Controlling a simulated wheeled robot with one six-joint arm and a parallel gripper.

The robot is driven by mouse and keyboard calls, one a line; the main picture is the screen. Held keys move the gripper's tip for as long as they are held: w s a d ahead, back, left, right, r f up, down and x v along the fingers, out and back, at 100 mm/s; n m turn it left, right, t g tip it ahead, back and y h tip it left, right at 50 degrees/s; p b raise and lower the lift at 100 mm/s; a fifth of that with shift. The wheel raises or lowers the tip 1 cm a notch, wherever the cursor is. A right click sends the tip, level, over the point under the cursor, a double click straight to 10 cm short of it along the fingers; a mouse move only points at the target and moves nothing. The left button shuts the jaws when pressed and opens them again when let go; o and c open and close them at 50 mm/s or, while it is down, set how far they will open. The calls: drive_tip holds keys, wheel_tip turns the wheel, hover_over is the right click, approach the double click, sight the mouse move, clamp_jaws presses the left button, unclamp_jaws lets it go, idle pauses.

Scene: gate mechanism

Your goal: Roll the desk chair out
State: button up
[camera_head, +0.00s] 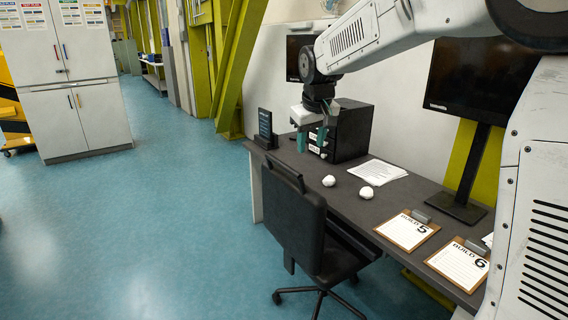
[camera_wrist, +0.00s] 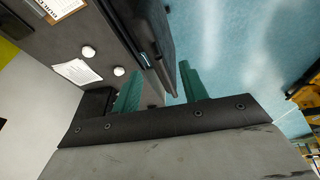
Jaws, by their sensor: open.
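The black desk chair (camera_head: 293,225) stands at the front edge of the grey desk (camera_head: 318,187), its backrest toward the open floor and its seat partly by the desk edge. Its wheeled base (camera_head: 321,292) rests on the blue floor. My gripper (camera_head: 310,142) is open and empty above the far part of the desk, its green fingers pointing down, beyond and above the chair back. In the wrist view the open fingers of my gripper (camera_wrist: 160,88) show with a dark upright part between and beyond them, likely the chair back (camera_wrist: 154,30). I see no contact.
On the desk are a black drawer box (camera_head: 350,132), a small dark sign (camera_head: 265,127), papers (camera_head: 377,172), two white crumpled balls (camera_head: 366,192), clipboards (camera_head: 407,231) and a monitor (camera_head: 481,80). The floor (camera_head: 160,210) left of the chair is clear up to the white cabinets (camera_head: 90,120).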

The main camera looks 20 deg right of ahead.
drive_tip(key=n+t, duration=0.1)
approach(284, 164)
drive_tip(key=f, duration=0.1)
drive_tip(key=x, duration=0.8)
drive_tip(key=shift+w+d+r, duration=0.1)
drive_tip(key=shift+w+r, duration=0.05)
drive_tip(key=shift+w, duration=0.1)
drive_tip(key=shift+c, duration=0.3)
clamp_jaws()
